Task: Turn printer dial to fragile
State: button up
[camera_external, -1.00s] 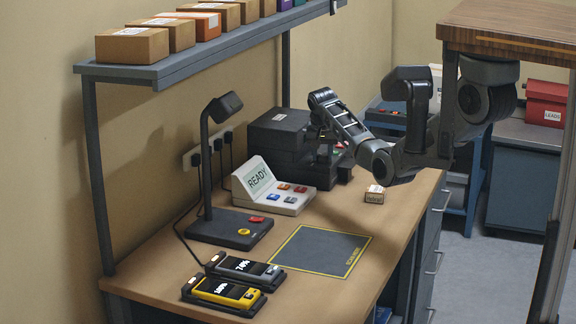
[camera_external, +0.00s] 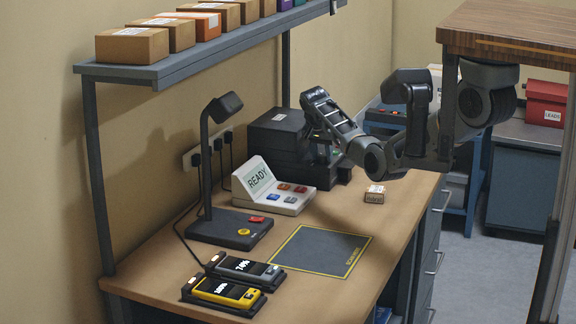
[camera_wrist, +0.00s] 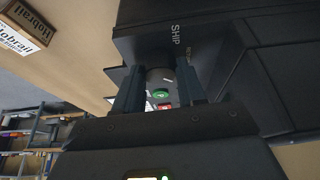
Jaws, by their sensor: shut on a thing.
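The black label printer (camera_external: 275,137) stands at the back of the bench. It also fills the upper right of the wrist view (camera_wrist: 225,25), where the word SHIP reads on its face. My gripper (camera_wrist: 160,85) is at the printer's front, its two fingers on either side of a grey round dial (camera_wrist: 159,74) and shut on it. The dial's pointer is hidden, so I cannot tell its setting. A green button (camera_wrist: 160,93) and a red one (camera_wrist: 164,106) show between the fingers. In the external view my arm's end hides the dial.
A small Hobrail box (camera_external: 374,195) sits to the right on the bench. A lamp stand (camera_external: 230,229), two scanners in cradles (camera_external: 232,280) and a dark scan mat (camera_external: 318,251) are nearer. A shelf (camera_external: 190,67) hangs above.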

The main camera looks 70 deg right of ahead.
jog(key=o, duration=1)
jog(key=shift+r, duration=0.1)
jog(key=b+v, duration=0.1)
jog(key=v, duration=0.6)
jog(key=shift+a+r, duration=0.2)
jog(key=shift+r, duration=0.05)
